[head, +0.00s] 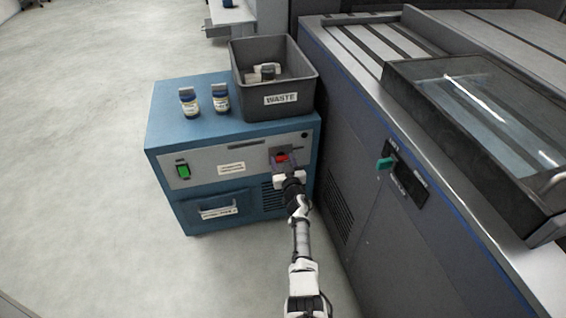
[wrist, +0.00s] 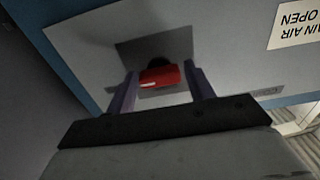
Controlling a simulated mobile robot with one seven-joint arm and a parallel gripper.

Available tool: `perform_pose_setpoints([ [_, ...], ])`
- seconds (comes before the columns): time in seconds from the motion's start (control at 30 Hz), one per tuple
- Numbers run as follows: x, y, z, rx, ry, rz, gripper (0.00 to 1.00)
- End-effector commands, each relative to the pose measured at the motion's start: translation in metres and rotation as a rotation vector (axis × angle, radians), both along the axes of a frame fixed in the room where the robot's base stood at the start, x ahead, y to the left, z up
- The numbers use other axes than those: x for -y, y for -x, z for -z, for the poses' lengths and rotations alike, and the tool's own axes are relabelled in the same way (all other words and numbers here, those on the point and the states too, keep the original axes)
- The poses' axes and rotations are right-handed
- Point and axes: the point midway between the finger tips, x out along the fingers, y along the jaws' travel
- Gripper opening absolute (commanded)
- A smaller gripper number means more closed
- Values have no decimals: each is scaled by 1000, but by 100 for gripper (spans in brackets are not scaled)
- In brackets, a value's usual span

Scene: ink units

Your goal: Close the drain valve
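A small red handle (head: 282,158) sits on a dark recessed plate on the front panel of the blue cabinet (head: 185,132). In the wrist view the red handle (wrist: 160,77) lies between the two fingers, crosswise, with a dark round hub behind it. My gripper (head: 286,168) is at that panel; in the wrist view its fingers (wrist: 161,82) stand apart, one on each side of the handle, with narrow gaps showing. Whether either finger touches it I cannot tell. A panel label (wrist: 302,24) reads partly "IN AIR OPEN", upside down; no drain marking is readable.
A grey waste bin (head: 295,98) and two bottles (head: 205,101) stand on the cabinet. A green switch (head: 183,171) and a drawer (head: 218,212) are on its front. A large grey machine (head: 345,150) with a teal handle (head: 385,163) stands close on the right. The floor at left is clear.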

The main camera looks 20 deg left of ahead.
Motion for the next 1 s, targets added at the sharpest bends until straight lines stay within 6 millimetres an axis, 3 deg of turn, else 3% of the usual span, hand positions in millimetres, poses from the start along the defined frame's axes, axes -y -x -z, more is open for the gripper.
perform_pose_setpoints([
  [0.03, 0, 0, 0, 0, 0, 0, 46],
  [0.23, 0, 0, 0, 0, 0, 0, 21],
  [0.67, 0, 0, 0, 56, 81, 0, 21],
  [1.0, 1, 0, 1, 216, 318, 1, 21],
])
